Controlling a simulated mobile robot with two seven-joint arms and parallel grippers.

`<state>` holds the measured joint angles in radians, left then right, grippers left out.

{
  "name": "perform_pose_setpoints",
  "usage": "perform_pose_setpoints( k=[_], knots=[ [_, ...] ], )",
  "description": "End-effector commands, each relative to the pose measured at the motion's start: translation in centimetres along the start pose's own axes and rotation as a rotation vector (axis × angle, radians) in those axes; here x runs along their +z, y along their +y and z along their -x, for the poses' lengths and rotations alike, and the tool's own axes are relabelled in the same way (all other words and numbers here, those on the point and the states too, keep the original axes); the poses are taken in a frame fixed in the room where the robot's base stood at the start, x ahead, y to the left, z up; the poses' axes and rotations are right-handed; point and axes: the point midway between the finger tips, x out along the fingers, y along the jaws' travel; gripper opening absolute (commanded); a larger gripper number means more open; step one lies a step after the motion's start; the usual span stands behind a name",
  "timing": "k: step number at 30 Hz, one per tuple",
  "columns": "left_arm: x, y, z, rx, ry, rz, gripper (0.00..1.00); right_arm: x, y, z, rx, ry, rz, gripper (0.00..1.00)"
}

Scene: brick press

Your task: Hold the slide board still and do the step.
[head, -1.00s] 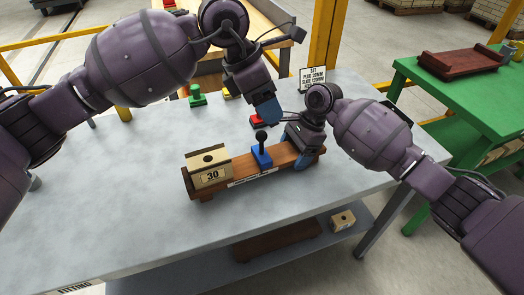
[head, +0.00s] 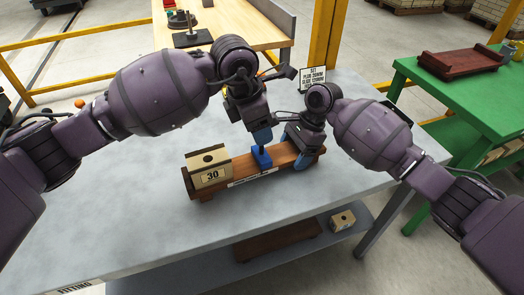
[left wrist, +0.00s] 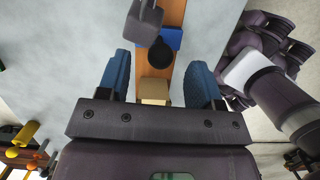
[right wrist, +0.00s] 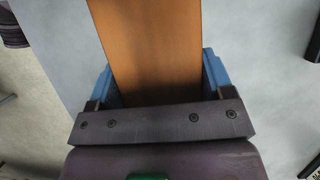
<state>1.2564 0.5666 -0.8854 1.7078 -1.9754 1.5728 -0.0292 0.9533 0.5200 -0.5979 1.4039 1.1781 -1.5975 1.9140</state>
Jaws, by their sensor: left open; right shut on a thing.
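The wooden slide board (head: 284,157) lies on the grey table. A tan block marked 30 (head: 209,168) sits at its left end. A blue slide (head: 261,157) stands partway along; its black knob shows in the left wrist view (left wrist: 161,53). My left gripper (head: 262,136) is open above the slide, its knob hidden in the head view. In the left wrist view the knob lies ahead, between the lines of the open fingers (left wrist: 160,78); I cannot tell whether they touch. My right gripper (head: 301,160) is shut on the board near its right end, one finger on each side (right wrist: 160,80).
A sign (head: 312,77) stands behind the board, reading plug 30MM and slide 120MM. A green table (head: 405,88) with a brown tray (head: 458,62) is at right. A lower shelf holds another tan block (head: 342,220). The table's front left is clear.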

Motion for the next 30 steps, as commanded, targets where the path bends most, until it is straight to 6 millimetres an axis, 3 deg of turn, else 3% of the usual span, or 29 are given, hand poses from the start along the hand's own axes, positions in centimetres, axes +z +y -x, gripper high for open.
perform_pose_setpoints(
  k=[9, 21, 23, 30],
  knots=[
    [0.0, -0.1, -2.7, -0.001, 0.001, -0.002, 0.60, 0.0, 0.0, 0.1, -0.001, -0.001, 0.000, 0.38],
    [0.1, -0.1, -3.1, 0.000, -0.001, -0.002, 0.60, 0.0, 0.0, 0.1, -0.001, -0.001, 0.000, 0.38],
    [0.1, -0.1, -3.1, 0.000, -0.001, -0.002, 0.53, 0.0, 0.0, 0.1, -0.001, -0.001, 0.000, 0.38],
    [0.1, -0.1, -3.1, 0.000, 0.000, -0.002, 0.17, 0.0, 0.0, 0.1, -0.001, -0.001, 0.000, 0.38]
  ],
)
